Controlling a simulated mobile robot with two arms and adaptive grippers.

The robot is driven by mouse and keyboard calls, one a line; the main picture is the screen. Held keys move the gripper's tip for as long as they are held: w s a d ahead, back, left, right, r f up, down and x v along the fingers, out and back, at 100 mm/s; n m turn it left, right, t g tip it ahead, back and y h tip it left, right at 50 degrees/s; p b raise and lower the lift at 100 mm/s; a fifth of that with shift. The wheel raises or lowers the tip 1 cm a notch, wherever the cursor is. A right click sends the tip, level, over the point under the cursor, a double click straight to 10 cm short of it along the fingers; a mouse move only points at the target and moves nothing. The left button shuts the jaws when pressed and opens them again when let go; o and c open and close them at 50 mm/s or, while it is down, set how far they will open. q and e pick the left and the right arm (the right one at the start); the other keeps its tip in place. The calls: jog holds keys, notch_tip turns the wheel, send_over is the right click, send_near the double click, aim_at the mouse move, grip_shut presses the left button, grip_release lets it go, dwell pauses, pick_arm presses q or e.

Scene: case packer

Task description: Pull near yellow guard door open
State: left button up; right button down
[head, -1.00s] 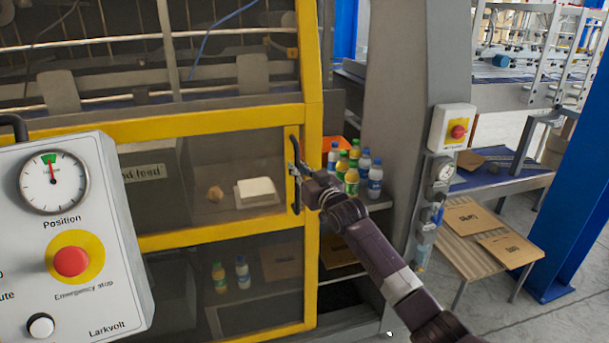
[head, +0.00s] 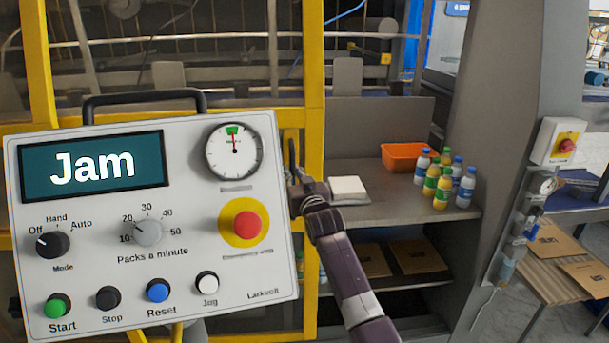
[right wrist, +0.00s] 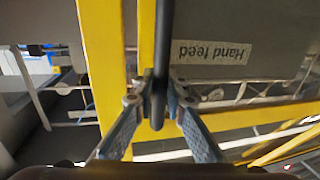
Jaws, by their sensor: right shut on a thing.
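The near yellow guard door (head: 313,120) has a yellow frame and clear panes. The control panel hides much of the door's left part. My left gripper is out of view.
The control panel (head: 150,275), reading "Jam", stands in front at left. A grey post (head: 490,110) bounds the gap at right.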

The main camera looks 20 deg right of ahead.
jog(key=shift+w+a, duration=0.2)
jog(key=shift+a, duration=0.75)
jog(key=c, duration=2)
grip_release()
jog(key=shift+a, duration=0.1)
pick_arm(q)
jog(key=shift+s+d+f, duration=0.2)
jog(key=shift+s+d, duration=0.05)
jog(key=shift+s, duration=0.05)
pick_arm(e)
jog(key=shift+o, duration=0.2)
jog(key=shift+d, duration=0.2)
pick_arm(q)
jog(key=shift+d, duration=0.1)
pick_arm(e)
jog(key=s, duration=1.2)
jog(key=shift+a, duration=0.3)
